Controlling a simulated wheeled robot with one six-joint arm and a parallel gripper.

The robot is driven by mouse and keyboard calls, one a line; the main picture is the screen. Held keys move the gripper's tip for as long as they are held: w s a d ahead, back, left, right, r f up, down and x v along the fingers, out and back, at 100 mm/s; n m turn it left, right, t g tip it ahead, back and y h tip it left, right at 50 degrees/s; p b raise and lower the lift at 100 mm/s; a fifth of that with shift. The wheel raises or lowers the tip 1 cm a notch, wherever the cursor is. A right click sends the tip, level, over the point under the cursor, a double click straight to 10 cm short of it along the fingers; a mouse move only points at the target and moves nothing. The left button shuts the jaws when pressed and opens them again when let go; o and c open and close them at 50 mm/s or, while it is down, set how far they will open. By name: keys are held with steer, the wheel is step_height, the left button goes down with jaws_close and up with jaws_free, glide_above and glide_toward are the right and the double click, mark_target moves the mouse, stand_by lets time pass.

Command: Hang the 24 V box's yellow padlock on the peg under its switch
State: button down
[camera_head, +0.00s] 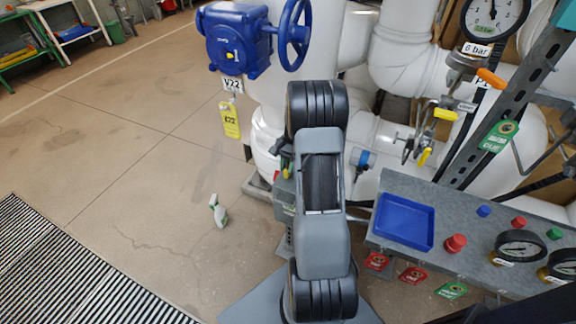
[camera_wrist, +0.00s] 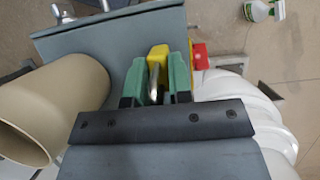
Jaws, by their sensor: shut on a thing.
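In the wrist view my gripper (camera_wrist: 157,80) has green fingertips shut on a yellow padlock (camera_wrist: 158,55). The padlock's bright metal shackle points back toward the camera. It is held over or close against a grey box-like surface (camera_wrist: 110,50). A red part on a yellow backing, perhaps the switch (camera_wrist: 200,53), shows just right of the fingers. No peg can be made out. In the head view my arm hides most of the gripper and of the small box (camera_head: 284,197) behind it; I cannot read any 24 V label.
A beige cylinder (camera_wrist: 55,105) is close on the left in the wrist view, with white pipe (camera_wrist: 235,100) on the right. A spray bottle (camera_head: 218,211) stands on the open floor. A bench with a blue tray (camera_head: 404,222) and gauges is at the right; a blue valve (camera_head: 238,40) hangs above left.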

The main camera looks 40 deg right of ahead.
steer(key=shift+f, duration=0.1)
steer(key=shift+f, duration=0.15)
steer(key=c, duration=1)
jaws_free()
steer(key=shift+c, duration=0.2)
steer(key=shift+b, duration=0.3)
